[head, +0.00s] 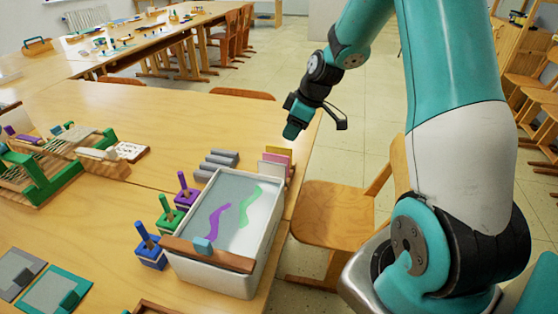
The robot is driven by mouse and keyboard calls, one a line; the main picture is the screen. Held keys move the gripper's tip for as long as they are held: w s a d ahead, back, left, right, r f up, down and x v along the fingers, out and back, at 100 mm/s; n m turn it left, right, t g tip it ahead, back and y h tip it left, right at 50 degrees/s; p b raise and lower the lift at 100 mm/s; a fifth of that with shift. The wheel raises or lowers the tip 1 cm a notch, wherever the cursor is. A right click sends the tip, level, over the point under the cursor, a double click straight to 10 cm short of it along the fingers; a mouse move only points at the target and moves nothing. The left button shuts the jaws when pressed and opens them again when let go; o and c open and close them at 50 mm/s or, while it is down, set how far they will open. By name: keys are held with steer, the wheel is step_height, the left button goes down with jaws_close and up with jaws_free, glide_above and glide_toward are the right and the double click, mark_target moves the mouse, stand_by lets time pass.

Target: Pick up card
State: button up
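I see nothing held, but the fingers are too small and angled to tell open from shut.
A white tray (229,279) with purple and green strokes stands at the table's corner. Grey blocks (221,158) and stamps with handles (187,190) stand left of it. A wooden chair (333,211) stands right of the table. Bare wood (150,105) lies behind.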

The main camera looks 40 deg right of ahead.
mark_target(279, 147)
steer(key=x, duration=0.8)
steer(key=shift+w+a+p, duration=0.25)
steer(key=shift+w+p, duration=0.05)
steer(key=shift+p, duration=0.05)
jaws_close()
